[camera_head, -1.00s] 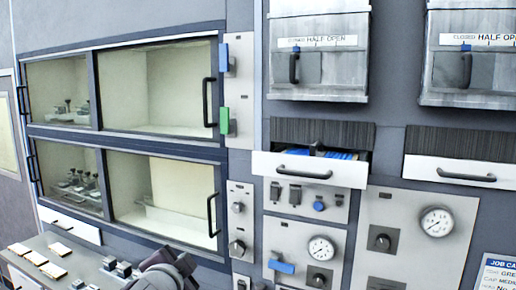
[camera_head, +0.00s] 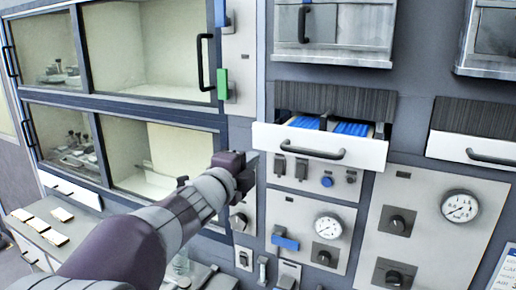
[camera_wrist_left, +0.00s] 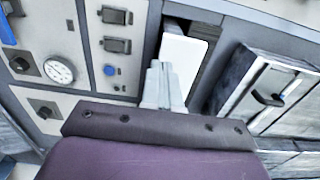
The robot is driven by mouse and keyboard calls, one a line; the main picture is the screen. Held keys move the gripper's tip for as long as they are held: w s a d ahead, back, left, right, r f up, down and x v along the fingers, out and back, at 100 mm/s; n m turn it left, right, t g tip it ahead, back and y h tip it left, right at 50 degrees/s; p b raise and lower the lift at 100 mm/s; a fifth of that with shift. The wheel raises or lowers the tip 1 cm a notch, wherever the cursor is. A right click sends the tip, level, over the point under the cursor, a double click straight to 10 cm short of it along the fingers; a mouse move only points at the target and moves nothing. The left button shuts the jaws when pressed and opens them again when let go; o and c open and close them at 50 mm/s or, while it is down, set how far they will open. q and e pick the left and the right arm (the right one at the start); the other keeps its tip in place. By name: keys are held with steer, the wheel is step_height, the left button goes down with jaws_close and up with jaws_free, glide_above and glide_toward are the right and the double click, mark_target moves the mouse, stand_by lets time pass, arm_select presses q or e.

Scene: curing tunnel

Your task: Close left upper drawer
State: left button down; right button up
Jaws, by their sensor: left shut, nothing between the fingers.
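The left upper drawer (camera_head: 362,151) stands pulled out in the head view. Its white front has a dark bar handle, and blue contents (camera_head: 330,124) show inside. My left gripper (camera_head: 240,168) is to the left of the drawer front in the head view, raised near the panel. Its fingers are shut and empty. In the left wrist view, the fingertips (camera_wrist_left: 162,75) appear just beside the white drawer front (camera_wrist_left: 184,58). I cannot tell whether they touch it. My right gripper is not in view.
A similar drawer (camera_head: 487,149) is at the right. Gauges, knobs and switches sit on panels below. Half-open metal bins hang above.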

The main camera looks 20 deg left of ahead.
mark_target(264, 149)
arm_select(q)
steer(key=shift+w+d+r+p, duration=0.1)
steer(key=shift+w+r+p, duration=0.15)
steer(key=shift+w, duration=0.25)
steer(key=shift+w+d+r+p, duration=0.1)
steer(key=shift+w+p, duration=0.25)
steer(key=shift+w, duration=0.5)
steer(key=shift+w+a+f, duration=0.1)
steer(key=shift+w+f, duration=0.2)
steer(key=shift+w, duration=0.3)
steer(key=shift+s, duration=0.1)
